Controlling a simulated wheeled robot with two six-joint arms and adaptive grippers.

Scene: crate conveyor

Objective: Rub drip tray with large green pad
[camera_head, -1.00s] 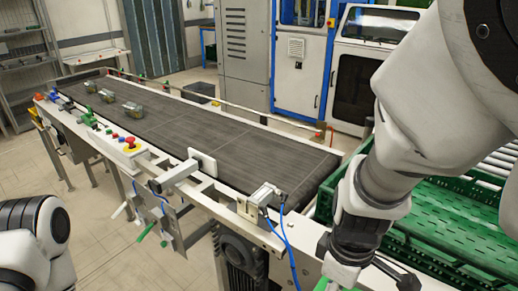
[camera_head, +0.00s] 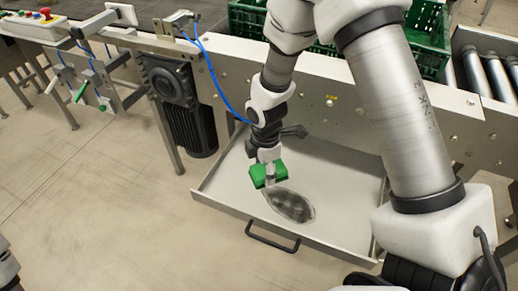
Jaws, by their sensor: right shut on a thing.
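The drip tray (camera_head: 335,181) is a shallow light-grey drawer with a black front handle, pulled out below the conveyor frame. A dark oval stain (camera_head: 289,206) lies on its floor. My right gripper (camera_head: 268,171) is shut on the large green pad (camera_head: 263,176) and points down over the tray, just behind and left of the stain. I cannot tell whether the pad touches the tray floor. My left gripper is out of view; only a bit of my left arm shows at the left edge.
A black motor (camera_head: 181,100) hangs under the conveyor left of the tray, with a blue hose (camera_head: 211,74) beside it. A green crate (camera_head: 428,40) stands above, near rollers (camera_head: 483,70). The floor in front is clear.

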